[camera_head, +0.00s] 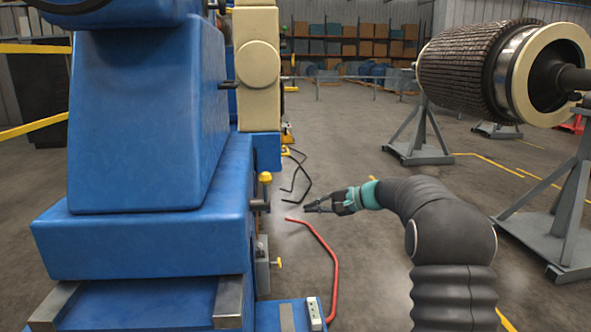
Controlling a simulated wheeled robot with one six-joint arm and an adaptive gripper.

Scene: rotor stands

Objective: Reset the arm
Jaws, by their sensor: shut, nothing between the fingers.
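My gripper (312,207) is at the end of my dark ribbed arm (440,215), near the middle of the head view. Its fingers are shut and hold nothing. The arm rises from the lower right, bends, and reaches left, with a teal band behind the gripper. The gripper hangs in the air over the grey floor, pointing left toward a large blue machine (140,120). A gap shows between the fingertips and the machine.
A red bent bar or hose (328,255) and a black cable (294,172) appear below and behind the gripper. A large rotor (460,70) rests on grey stands (419,140) at right. Shelves with boxes (350,42) stand far back. Open floor lies between machine and rotor.

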